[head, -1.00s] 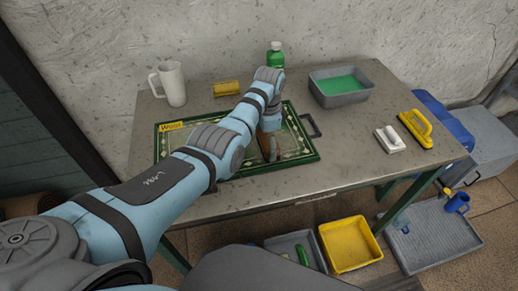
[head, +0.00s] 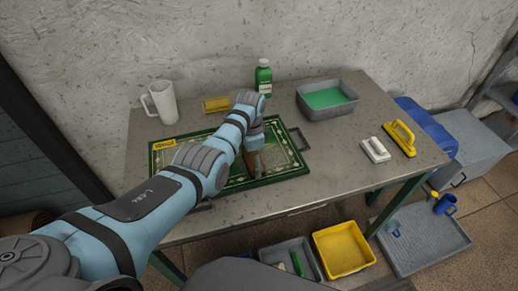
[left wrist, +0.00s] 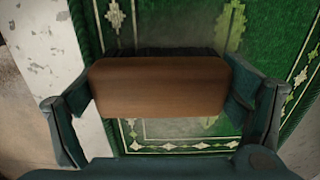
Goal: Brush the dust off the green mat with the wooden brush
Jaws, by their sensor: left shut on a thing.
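The green mat (head: 283,163) with a pale patterned border lies on the table, partly hidden behind my left arm. In the left wrist view the mat (left wrist: 270,35) shows pale hazy dust near its upper middle. My left gripper (head: 254,160) is over the mat. It is shut on the wooden brush (left wrist: 158,86), whose brown block sits between the two fingers with dark bristles (left wrist: 165,52) along its far side. I cannot tell whether the bristles touch the mat. My right gripper is not in view.
A white mug (head: 165,103), yellow sponge (head: 217,104), green bottle (head: 263,78) and grey basin of green liquid (head: 328,99) stand along the back. A white-handled block (head: 375,150) and yellow-handled brush (head: 400,138) lie right. Trays (head: 343,248) sit below.

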